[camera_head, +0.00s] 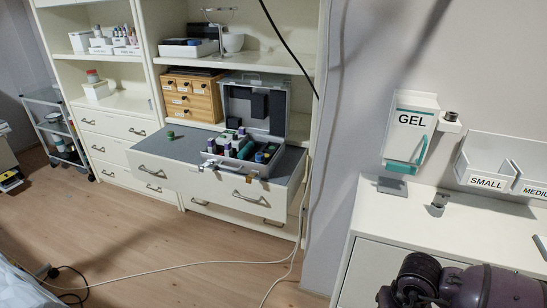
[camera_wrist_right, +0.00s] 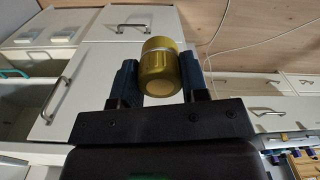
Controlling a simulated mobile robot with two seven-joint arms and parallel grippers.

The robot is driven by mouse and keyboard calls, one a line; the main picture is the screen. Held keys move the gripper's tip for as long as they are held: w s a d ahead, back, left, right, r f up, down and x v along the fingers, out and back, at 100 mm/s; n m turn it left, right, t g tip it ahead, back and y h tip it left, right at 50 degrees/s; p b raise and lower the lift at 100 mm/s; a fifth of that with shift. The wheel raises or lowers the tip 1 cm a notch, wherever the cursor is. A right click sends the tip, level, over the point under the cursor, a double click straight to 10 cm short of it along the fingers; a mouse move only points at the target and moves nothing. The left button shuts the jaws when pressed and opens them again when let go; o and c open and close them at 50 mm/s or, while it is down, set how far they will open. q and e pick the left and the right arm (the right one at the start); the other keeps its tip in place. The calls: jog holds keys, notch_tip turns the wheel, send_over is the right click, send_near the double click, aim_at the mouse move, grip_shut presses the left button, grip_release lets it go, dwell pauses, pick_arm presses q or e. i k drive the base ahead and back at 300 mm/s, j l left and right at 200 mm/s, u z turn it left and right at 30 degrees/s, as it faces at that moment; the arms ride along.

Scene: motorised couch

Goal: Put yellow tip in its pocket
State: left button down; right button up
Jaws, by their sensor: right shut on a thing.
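The yellow tip (camera_wrist_right: 159,69), a gold-yellow cylinder with a pale band, is held between the dark fingers of my right gripper (camera_wrist_right: 160,80) in the right wrist view. The right gripper is shut on it, in the air. In the head view an open grey case (camera_head: 285,150) with its lid up stands on the pulled-out drawer top (camera_head: 190,150). Several dark, purple-topped and teal pieces sit in the case. Its individual pockets are too small to make out. My right arm shows at the lower right, far from the case. My left gripper is not in view.
A small green piece (camera_head: 171,134) stands on the drawer top, left of the case. A wooden drawer box (camera_head: 190,96) is behind. A white counter (camera_head: 440,225) with a GEL dispenser (camera_head: 410,130) above is at right. Cables cross the floor.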

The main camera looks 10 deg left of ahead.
aim_at(266, 155)
jog(key=i+j, duration=0.2)
jog(key=j, duration=0.15)
jog(key=i+j, duration=0.2)
jog(key=j, duration=0.15)
jog(key=i+j, duration=0.2)
jog(key=i+j+z, duration=0.1)
jog(key=j, duration=0.35)
jog(key=i+j, duration=0.45)
jog(key=j, duration=0.3)
jog(key=i+j, duration=0.15)
jog(key=j, duration=0.2)
jog(key=i+j, duration=0.2)
jog(key=j, duration=0.15)
jog(key=z, duration=0.05)
